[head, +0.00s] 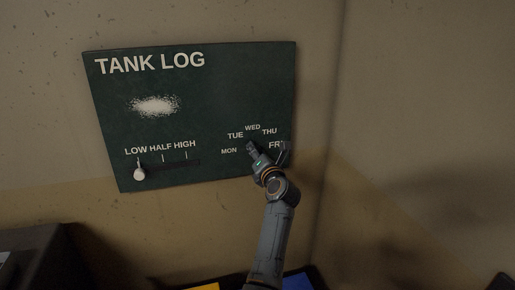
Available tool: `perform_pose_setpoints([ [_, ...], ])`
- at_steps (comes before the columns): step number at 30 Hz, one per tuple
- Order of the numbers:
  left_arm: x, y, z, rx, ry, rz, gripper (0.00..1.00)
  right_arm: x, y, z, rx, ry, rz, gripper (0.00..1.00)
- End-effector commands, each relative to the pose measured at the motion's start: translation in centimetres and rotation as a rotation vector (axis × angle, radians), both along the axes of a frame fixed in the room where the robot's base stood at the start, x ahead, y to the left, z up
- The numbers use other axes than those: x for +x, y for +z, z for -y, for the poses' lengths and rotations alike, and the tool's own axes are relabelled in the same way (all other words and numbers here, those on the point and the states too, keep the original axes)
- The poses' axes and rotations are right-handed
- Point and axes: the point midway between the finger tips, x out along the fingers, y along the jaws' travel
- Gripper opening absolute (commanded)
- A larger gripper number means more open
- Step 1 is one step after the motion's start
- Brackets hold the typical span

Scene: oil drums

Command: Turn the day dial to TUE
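The day dial is on the right part of the green TANK LOG board (205,100). Its labels MON, TUE, WED, THU and FRI form an arc. My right gripper (269,149) is in front of the dial, with its fingers apart and partly covering the FRI label. The knob is mostly or wholly hidden behind the gripper, so I cannot tell which day it points to or whether a finger touches it. My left gripper is not in view.
A slider with a pale round knob (139,174) sits at LOW on the board's lower left. A white smudge (154,105) is above it. A dark box (35,255) stands at lower left. Yellow (203,287) and blue (297,282) items show at the bottom edge.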

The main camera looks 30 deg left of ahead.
Motion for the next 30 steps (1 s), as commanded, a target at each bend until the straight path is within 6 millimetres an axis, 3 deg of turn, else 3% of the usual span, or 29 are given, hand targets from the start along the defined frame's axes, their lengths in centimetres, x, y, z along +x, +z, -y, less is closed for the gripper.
perform_pose_setpoints([
  [13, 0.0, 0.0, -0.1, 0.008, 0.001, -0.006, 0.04, 0.0, 0.1, 0.2, -0.002, 0.001, -0.002, 0.51],
  [14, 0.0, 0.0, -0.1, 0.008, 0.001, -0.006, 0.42, 0.0, 0.1, 0.2, -0.002, 0.001, -0.002, 0.51],
  [16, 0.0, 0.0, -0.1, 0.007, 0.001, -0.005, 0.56, -0.1, 0.1, 0.2, -0.002, 0.001, -0.002, 0.51],
  [26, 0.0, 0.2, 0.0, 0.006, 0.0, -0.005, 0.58, -0.1, 0.1, 0.1, -0.001, 0.001, -0.002, 0.51],
  [30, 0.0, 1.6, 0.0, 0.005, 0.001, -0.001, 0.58, -0.1, 0.1, 0.1, -0.001, 0.001, -0.002, 0.51],
])
